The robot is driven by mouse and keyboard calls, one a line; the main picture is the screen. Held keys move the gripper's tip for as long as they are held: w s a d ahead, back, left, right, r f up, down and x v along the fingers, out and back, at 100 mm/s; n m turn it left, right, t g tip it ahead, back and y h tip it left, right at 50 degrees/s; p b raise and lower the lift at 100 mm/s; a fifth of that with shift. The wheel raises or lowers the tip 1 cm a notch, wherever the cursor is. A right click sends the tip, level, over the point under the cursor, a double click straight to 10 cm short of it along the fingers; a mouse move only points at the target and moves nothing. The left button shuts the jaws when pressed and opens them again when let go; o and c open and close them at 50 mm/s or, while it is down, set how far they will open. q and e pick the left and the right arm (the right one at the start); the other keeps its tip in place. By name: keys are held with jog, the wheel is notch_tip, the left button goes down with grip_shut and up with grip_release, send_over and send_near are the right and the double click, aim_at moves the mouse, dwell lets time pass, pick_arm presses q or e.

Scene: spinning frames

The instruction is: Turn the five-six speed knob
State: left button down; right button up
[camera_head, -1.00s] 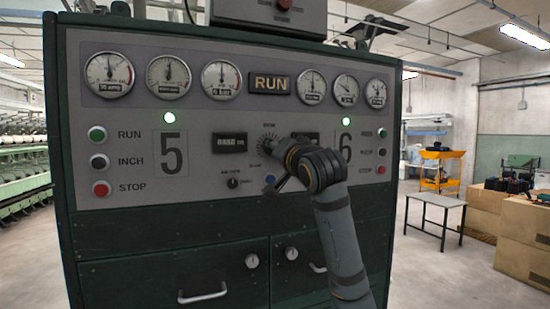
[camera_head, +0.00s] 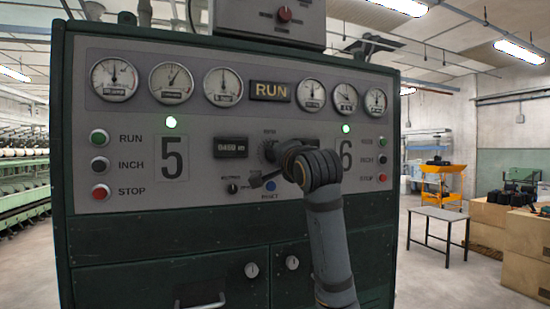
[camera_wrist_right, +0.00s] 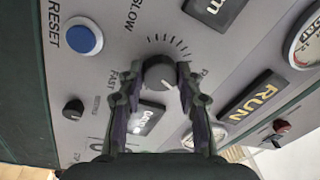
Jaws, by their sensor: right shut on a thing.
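The speed knob (camera_wrist_right: 159,73) is a round dark knob with a white pointer line, set in a ring of tick marks between the words SLOW and FAST in the right wrist view. My right gripper (camera_wrist_right: 157,80) has one finger on each side of the knob and is shut on it. In the head view my right wrist (camera_head: 318,168) covers most of the knob, and the dial's tick marks (camera_head: 266,150) show just left of it. My left gripper is not in view.
On the panel near the knob are a blue RESET button (camera_wrist_right: 83,36), a small black selector (camera_wrist_right: 73,109) and a dark counter display (camera_head: 230,147). Gauges (camera_head: 223,86) and a RUN sign (camera_head: 270,91) are above. Green drawers (camera_head: 150,270) are below.

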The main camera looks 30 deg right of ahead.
jog(key=o, duration=1.1)
jog(key=shift+o, duration=0.2)
jog(key=v, duration=1.2)
